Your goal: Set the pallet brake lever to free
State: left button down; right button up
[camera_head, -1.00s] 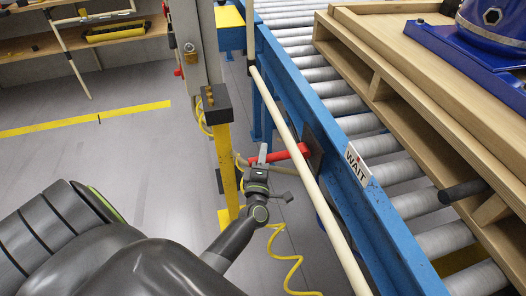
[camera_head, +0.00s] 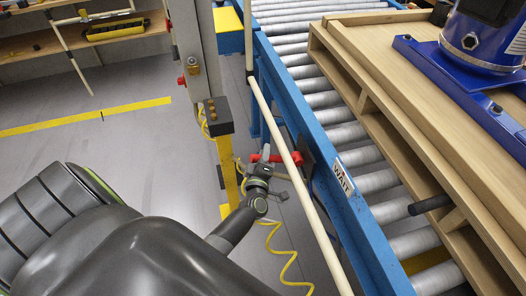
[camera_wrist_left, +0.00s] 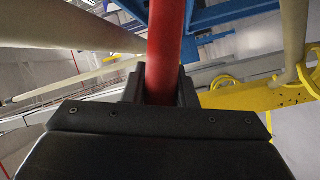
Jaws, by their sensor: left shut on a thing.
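The red lever (camera_head: 288,158) sticks out from the side of the blue conveyor frame, below and left of the WAIT sign (camera_head: 343,178). My left gripper (camera_head: 264,157) is shut on this lever near its outer end. In the left wrist view the red bar (camera_wrist_left: 166,45) runs between the two dark fingers (camera_wrist_left: 160,86). A pale pole crosses in front of the lever in the head view and hides part of it. The lever's pivot is not clearly visible. My right gripper is out of view.
The pale pole (camera_head: 290,165) runs close beside my gripper. A yellow post (camera_head: 228,170) with a black box (camera_head: 217,115) stands just left. A yellow coiled hose (camera_head: 290,262) hangs below. The wooden pallet (camera_head: 375,75) carrying the blue compressor (camera_head: 480,40) rests on the rollers (camera_head: 347,136).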

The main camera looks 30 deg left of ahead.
pick_arm(q)
jog(key=shift+w+r, duration=0.15)
jog(key=shift+r, duration=0.05)
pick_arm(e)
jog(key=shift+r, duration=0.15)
pick_arm(q)
jog(key=c, duration=1.2)
grip_release()
jog(key=shift+f, duration=0.1)
jog(key=shift+o, duration=0.2)
